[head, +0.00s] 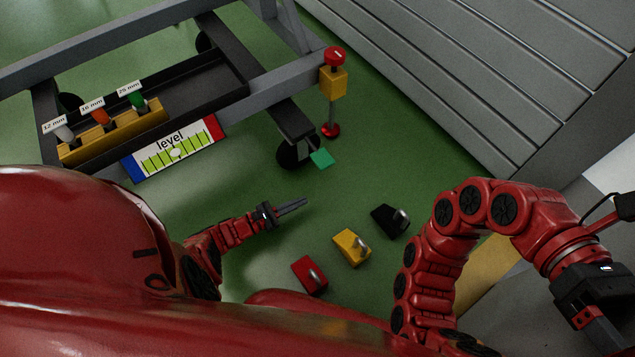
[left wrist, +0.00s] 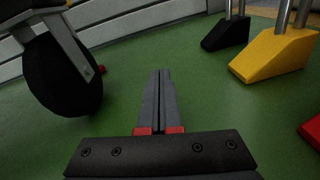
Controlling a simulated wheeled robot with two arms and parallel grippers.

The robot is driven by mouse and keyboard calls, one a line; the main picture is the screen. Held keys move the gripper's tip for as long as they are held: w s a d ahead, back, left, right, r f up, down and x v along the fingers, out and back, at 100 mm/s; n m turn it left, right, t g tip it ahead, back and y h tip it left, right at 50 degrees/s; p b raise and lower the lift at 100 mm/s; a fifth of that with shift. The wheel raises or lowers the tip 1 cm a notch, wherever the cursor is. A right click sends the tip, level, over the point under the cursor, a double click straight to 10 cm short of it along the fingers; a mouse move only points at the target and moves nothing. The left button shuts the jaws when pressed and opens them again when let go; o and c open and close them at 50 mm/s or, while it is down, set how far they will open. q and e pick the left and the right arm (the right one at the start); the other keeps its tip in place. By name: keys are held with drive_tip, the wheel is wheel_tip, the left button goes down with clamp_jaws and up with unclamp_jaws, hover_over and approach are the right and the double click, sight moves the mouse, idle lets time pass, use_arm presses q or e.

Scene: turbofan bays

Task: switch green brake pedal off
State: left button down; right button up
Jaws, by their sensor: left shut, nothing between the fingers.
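The green brake pedal (head: 322,158) sticks out beside a black caster wheel (head: 297,154) under the corner of the grey cart frame. Whether it is pressed or raised I cannot tell. My left gripper (head: 306,201) is shut and empty, low over the green floor, apart from the pedal and on the near side of it. In the left wrist view its closed fingers (left wrist: 160,75) point ahead over bare floor, with the caster wheel (left wrist: 62,75) at left; no green pedal shows there. My right gripper (head: 603,330) is at the lower right edge, its fingertips cut off.
Red (head: 310,275), yellow (head: 351,247) and black (head: 390,221) wedge blocks stand on the floor right of my left gripper. A post with a yellow box (head: 333,83) and red button rises at the cart corner. A level gauge (head: 174,149) hangs on the cart.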

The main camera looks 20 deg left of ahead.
sight(322, 159)
use_arm(q)
drive_tip(key=a+t+b, duration=0.1)
drive_tip(key=a+r+n+t+h+b, duration=0.1)
drive_tip(key=t+b, duration=0.1)
drive_tip(key=shift+w+a+r+b, duration=0.1)
drive_tip(key=shift+w+r+b, duration=0.2)
drive_tip(key=shift+a+r+n+t+h, duration=0.3)
drive_tip(key=shift+r+n+t, duration=0.1)
drive_tip(key=shift+r, duration=0.2)
use_arm(e)
wheel_tip(322, 159, down, 7)
drive_tip(key=s+d+t, duration=0.1)
drive_tip(key=s, duration=0.1)
drive_tip(key=shift+s+d+t+y, duration=0.3)
drive_tip(key=shift+s+y, duration=0.05)
drive_tip(key=shift+y, duration=0.05)
use_arm(q)
drive_tip(key=shift+w+d, duration=0.1)
